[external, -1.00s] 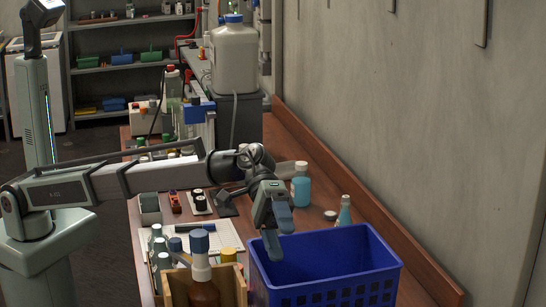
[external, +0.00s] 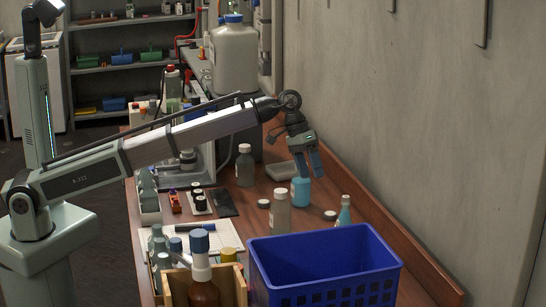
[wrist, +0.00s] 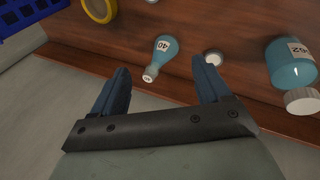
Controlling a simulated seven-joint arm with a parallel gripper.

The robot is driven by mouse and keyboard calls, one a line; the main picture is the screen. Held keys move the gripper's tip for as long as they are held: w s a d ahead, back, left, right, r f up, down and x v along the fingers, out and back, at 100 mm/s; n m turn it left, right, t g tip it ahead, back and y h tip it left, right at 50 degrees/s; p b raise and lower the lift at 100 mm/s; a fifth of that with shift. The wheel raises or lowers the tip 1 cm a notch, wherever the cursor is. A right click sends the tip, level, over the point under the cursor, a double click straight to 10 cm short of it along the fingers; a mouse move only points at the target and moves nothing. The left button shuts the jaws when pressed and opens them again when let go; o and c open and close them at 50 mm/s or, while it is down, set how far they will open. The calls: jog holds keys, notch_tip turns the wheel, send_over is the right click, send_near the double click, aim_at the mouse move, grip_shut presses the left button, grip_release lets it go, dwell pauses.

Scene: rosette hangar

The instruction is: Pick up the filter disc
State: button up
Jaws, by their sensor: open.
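My gripper (external: 309,165) is open and empty, pointing down above the wall side of the bench. In the wrist view its fingers (wrist: 163,67) are spread apart. A small pale round disc (external: 330,215) lies flat on the bench between two blue bottles; it also shows in the wrist view (wrist: 213,57), just beyond the right fingertip. A similar small disc (external: 263,203) lies farther left. A yellow-rimmed round thing (wrist: 98,9) is at the wrist view's top edge. I cannot tell for sure which of these is the filter disc.
A blue conical bottle (external: 344,211) and a blue bottle (external: 300,191) stand near the pale disc. A clear bottle (external: 279,212) is left of it. A blue crate (external: 325,290) stands in front. The wall's wooden ledge (external: 395,240) runs along the right.

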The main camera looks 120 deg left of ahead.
jog(key=s+a+f+n+g, duration=0.1)
jog(key=s+a+f+g, duration=0.1)
jog(key=s+a, duration=0.65)
jog(key=n+g+y, duration=0.1)
jog(key=n+g, duration=0.2)
send_near(264, 201)
notch_tip(264, 201, down, 8)
jog(key=shift+s+f, duration=0.15)
jog(key=shift+c, duration=0.3)
jog(key=c, duration=1)
